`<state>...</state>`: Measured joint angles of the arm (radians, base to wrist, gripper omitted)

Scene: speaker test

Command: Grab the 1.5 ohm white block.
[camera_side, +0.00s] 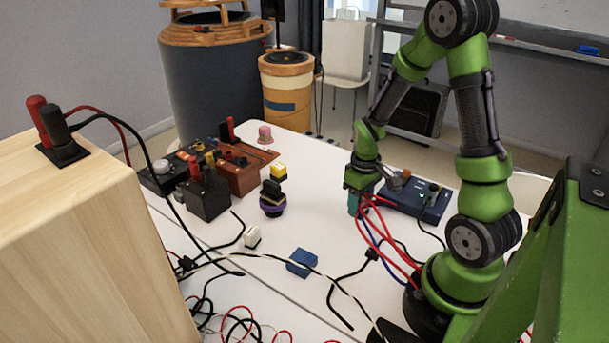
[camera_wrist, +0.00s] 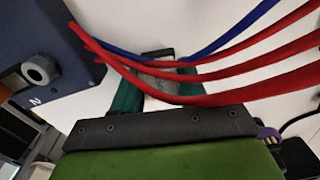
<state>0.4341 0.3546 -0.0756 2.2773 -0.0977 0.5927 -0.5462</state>
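A small white block (camera_side: 252,236) with dark parts lies on the white table, left of centre in the side view; no label on it is readable. My gripper (camera_side: 354,205) points down over the table, well to the right of that block and beside a dark blue box. In the wrist view, the teal fingers of my gripper (camera_wrist: 157,85) stand apart. A small pale piece with a dark end (camera_wrist: 158,54) shows between or just beyond them, partly hidden by cables; I cannot tell what it is or whether the fingers touch it.
The dark blue box (camera_side: 425,200) stands close to my gripper; it also shows in the wrist view (camera_wrist: 40,45). Red and blue cables (camera_wrist: 225,70) cross in front of the fingers. A blue block (camera_side: 301,262) and loose wires lie near the front. The table's middle is mostly clear.

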